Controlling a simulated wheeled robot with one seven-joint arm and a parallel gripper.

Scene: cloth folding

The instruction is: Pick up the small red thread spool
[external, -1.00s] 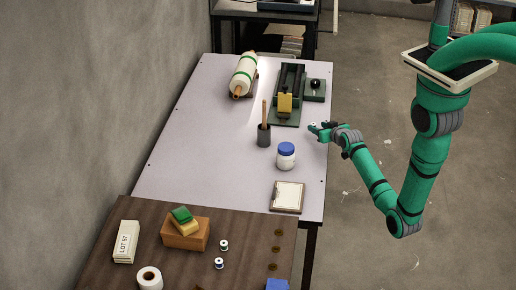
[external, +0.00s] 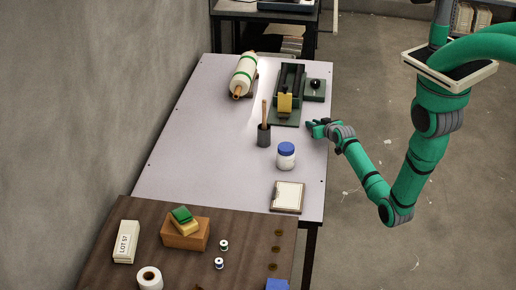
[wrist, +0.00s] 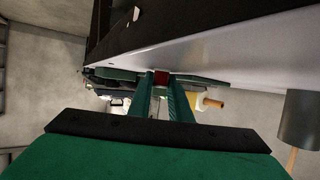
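A small dark red thing, which looks like the red thread spool (wrist: 161,77), shows between the tips of my gripper (wrist: 160,79) in the wrist view. The two green fingers lie on either side of it. I cannot tell whether they press on it or only surround it. In the external view my gripper (external: 310,128) is low over the right edge of the pale table (external: 195,135), level with the pen cup. The red spool is not distinguishable there; the fingers seem to cover it.
A dark pen cup (external: 264,136) and a blue-lidded jar (external: 286,157) stand left of my gripper. A green machine (external: 286,104) and a cloth roll (external: 244,74) are behind. Green (external: 224,245) and blue (external: 219,263) spools stand on the brown table.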

